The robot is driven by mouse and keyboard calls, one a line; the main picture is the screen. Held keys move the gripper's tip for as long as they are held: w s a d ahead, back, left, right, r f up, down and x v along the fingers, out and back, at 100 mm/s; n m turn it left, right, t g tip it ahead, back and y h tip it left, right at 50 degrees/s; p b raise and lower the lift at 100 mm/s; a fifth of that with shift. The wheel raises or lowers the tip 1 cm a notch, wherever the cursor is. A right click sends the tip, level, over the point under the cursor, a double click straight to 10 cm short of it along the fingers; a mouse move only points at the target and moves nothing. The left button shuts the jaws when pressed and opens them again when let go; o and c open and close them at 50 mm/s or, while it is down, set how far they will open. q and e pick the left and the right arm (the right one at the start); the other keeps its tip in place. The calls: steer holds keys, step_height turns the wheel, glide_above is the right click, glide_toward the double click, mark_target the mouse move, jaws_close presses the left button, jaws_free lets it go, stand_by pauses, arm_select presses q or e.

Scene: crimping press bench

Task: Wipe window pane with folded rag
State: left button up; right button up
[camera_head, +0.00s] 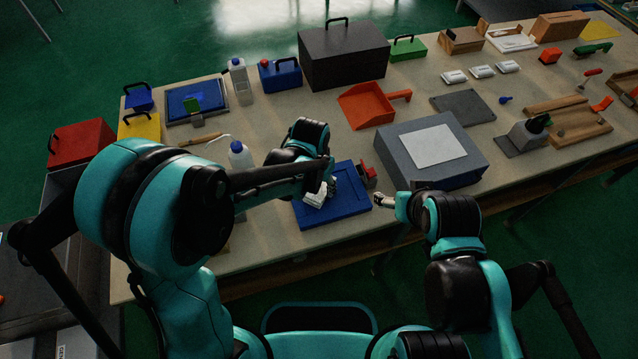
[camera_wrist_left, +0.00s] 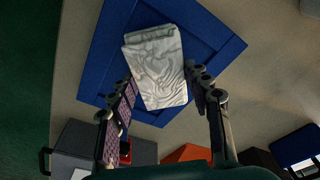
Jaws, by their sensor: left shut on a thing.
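The folded rag (camera_head: 316,195) is pale grey-white with creases; the left wrist view shows it (camera_wrist_left: 157,62) between my left fingers. My left gripper (camera_head: 325,185) is shut on the rag over a blue framed panel (camera_head: 352,207). The panel has a recessed middle and lies flat near the bench's front edge; its frame also shows in the left wrist view (camera_wrist_left: 215,38). I cannot tell whether the rag touches the panel. No clear glass shows in it. My right gripper (camera_head: 385,200) is just right of the panel, apart from the rag; its finger opening is too small to make out.
A red-and-grey item (camera_head: 368,172) stands close behind the panel. A grey box with a white sheet (camera_head: 432,147) is to the right. A white bottle (camera_head: 240,155) is left of my gripper. An orange dustpan (camera_head: 368,105) lies behind. The bench (camera_head: 300,258) is bare in front.

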arm_select(q)
steer(key=shift+f+b, duration=0.55)
steer(key=shift+f, duration=0.1)
steer(key=shift+r, duration=0.1)
steer(key=o, duration=0.7)
steer(key=shift+o, duration=0.2)
steer(key=shift+r+p, duration=0.3)
steer(key=shift+r, duration=0.05)
steer(key=c, duration=0.8)
